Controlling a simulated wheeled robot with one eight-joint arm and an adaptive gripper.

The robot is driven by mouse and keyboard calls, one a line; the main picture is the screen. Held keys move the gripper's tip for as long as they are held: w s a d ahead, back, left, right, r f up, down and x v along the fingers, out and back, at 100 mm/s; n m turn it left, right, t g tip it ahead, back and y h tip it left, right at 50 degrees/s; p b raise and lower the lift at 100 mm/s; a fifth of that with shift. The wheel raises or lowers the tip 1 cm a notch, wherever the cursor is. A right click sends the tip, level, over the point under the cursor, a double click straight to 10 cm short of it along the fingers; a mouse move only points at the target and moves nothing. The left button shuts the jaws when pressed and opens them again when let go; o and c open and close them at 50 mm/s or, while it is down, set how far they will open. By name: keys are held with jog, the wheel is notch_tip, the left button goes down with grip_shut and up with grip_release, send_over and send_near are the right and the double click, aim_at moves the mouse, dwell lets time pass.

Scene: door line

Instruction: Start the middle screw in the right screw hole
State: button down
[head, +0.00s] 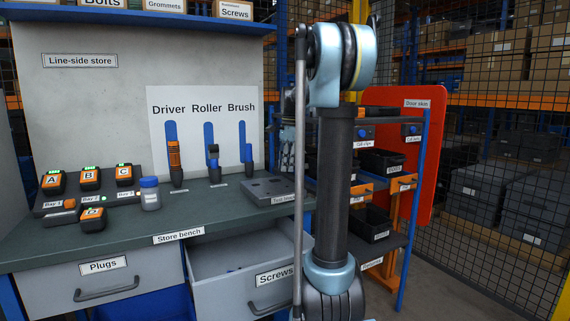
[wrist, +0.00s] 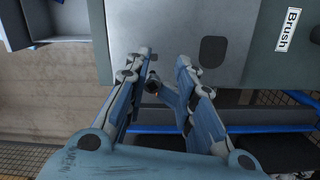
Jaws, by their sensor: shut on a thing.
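In the wrist view my gripper (wrist: 164,62) has its two fingers on either side of a small dark piece (wrist: 153,84). The piece is partly hidden by the fingers, and I cannot tell whether it is a screw. In the head view my arm hides most of the gripper. The red door skin (head: 415,115) stands at the right, behind the rack. The Screws drawer (head: 245,291) is pulled open, with small blue bits inside. I cannot make out the right screw hole in either view.
The store bench (head: 205,212) carries a driver (head: 174,162), roller (head: 213,165), brush (head: 247,155), blue-capped jar (head: 150,194) and several orange battery-like units. A grey test plate (head: 262,190) lies at its right end; a similar grey plate (wrist: 180,20) shows ahead of the fingers. Mesh fencing stands right.

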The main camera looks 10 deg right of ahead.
jog(key=shift+f, duration=2.35)
jog(key=shift+s+t, duration=0.1)
jog(key=shift+t, duration=0.4)
dwell(1.1)
jog(key=shift+f+g, duration=0.2)
jog(key=shift+g, duration=0.1)
dwell(0.8)
jog(key=shift+s+a, duration=0.1)
jog(key=shift+s, duration=0.25)
dwell(0.6)
jog(key=shift+f, duration=0.15)
dwell(1.1)
dwell(0.3)
jog(key=c, duration=1.5)
grip_release()
jog(key=shift+c, duration=0.2)
